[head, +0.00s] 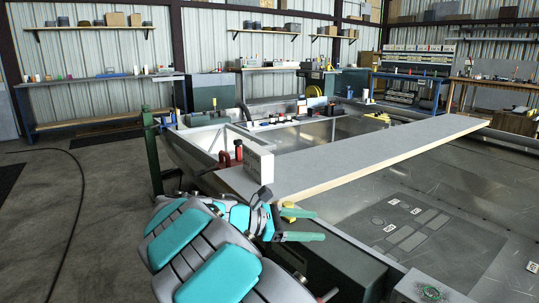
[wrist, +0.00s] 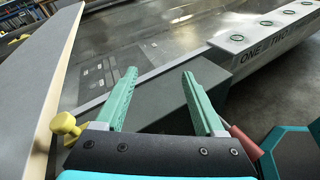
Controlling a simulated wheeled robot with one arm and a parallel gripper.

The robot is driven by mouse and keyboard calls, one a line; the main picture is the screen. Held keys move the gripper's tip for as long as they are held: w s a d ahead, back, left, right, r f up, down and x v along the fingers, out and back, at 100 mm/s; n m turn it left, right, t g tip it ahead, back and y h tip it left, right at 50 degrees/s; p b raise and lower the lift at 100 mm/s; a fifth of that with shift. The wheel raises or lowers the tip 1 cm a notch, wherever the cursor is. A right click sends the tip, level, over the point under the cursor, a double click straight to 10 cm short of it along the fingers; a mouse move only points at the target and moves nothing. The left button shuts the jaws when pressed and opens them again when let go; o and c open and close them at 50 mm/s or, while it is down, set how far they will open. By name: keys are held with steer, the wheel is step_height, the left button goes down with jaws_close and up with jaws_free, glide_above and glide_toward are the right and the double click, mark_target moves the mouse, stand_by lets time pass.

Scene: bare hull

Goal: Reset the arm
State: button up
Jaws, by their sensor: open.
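My gripper (wrist: 160,92) is open and empty in the wrist view, with two green fingers spread apart. It is above a dark green-grey box or bench surface (wrist: 165,108) at the hull's edge. In the head view my gripper (head: 322,236) extends to the right from my teal and grey arm, near the end of the long grey plank. A yellow knob-like thing (wrist: 66,126) is left of the left finger in the wrist view, apart from it. A red-handled thing (wrist: 246,140) shows at the right, partly hidden by my gripper.
A long grey plank (head: 375,152) lies across the open metal hull (head: 440,185). A white block (head: 259,164) and a red clamp (head: 224,159) are at its near end. A white-topped beam with green rings (wrist: 272,40) is at right. Open floor (head: 60,210) lies left.

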steer(key=s+d+m+g, duration=0.1)
steer(key=s+d, duration=0.2)
steer(key=s+d+m+g+y, duration=0.1)
steer(key=s+d+m, duration=0.1)
steer(key=d, duration=0.1)
steer(key=s+d+m+g+y, duration=0.1)
steer(key=s+d, duration=0.2)
steer(key=d, duration=0.1)
steer(key=shift+s+d+f+m+g, duration=0.1)
steer(key=shift+s+f+m+g, duration=0.2)
steer(key=shift+m, duration=0.1)
steer(key=s+d+f+m+g+y, duration=0.1)
steer(key=s+d+f+m+y, duration=0.15)
steer(key=s, duration=0.35)
steer(key=s+d+f+m+g+y, duration=0.1)
steer(key=s+d+m+y, duration=0.15)
steer(key=s, duration=0.35)
steer(key=s+a+f+m+y, duration=0.3)
steer(key=s+a+y, duration=0.1)
steer(key=s, duration=0.4)
steer(key=s+a+f+m+y, duration=0.3)
steer(key=s+a+f+m, duration=0.1)
steer(key=s, duration=0.5)
steer(key=shift+s+a+f+m+y, duration=0.15)
steer(key=shift+s+a+m+y, duration=0.2)
steer(key=shift+a, duration=0.55)
